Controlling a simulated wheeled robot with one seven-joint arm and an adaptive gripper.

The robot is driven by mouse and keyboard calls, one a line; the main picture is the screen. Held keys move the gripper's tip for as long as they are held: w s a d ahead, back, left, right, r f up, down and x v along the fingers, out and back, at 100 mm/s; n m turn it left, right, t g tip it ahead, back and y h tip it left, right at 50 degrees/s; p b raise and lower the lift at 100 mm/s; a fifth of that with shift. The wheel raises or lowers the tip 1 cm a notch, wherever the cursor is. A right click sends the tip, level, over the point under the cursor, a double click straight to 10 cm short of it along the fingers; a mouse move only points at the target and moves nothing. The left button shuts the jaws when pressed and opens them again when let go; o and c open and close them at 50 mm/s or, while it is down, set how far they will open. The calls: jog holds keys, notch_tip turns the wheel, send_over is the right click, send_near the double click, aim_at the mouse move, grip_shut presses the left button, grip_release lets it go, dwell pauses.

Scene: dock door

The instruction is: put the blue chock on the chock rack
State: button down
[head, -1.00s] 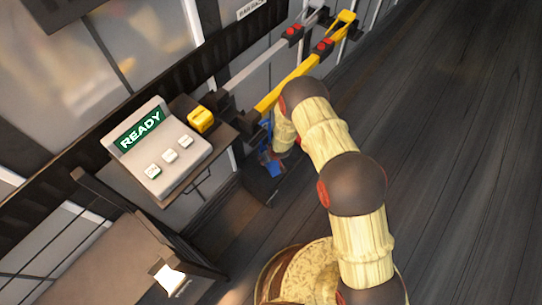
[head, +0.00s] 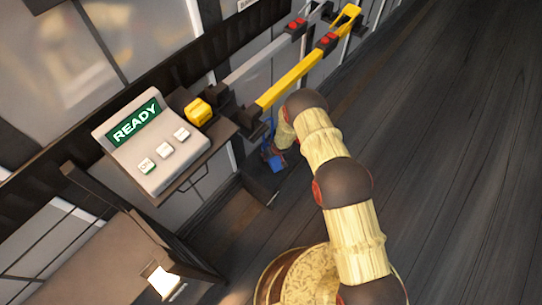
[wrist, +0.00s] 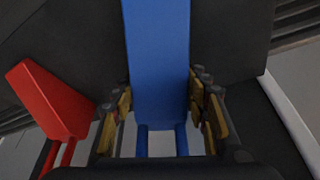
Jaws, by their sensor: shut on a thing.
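The blue chock (wrist: 158,60) is held between the fingers of my gripper (wrist: 160,112), which is shut on its lower part near two blue handle bars. In the head view the blue chock (head: 274,161) shows small below my wrist, partly hidden by my arm. A dark box-like stand, perhaps the chock rack (head: 258,190), is just below and left of it. In the wrist view a dark surface (wrist: 225,35) lies behind the chock; I cannot tell whether they touch.
A red chock-like piece (wrist: 52,100) with two bars is left of the blue chock in the wrist view. In the head view a READY control panel (head: 155,145), a yellow box (head: 198,111) and a yellow barrier arm (head: 290,80) are close by. The floor (head: 450,170) at right is clear.

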jog(key=shift+w+a+f, duration=0.1)
jog(key=shift+w+f, duration=0.1)
jog(key=shift+f, duration=0.05)
jog(key=shift+f, duration=0.1)
jog(key=c, duration=1)
grip_release()
jog(key=shift+s, duration=0.1)
jog(key=p+v, duration=0.4)
jog(key=v, duration=0.8)
jog(key=shift+s, duration=0.1)
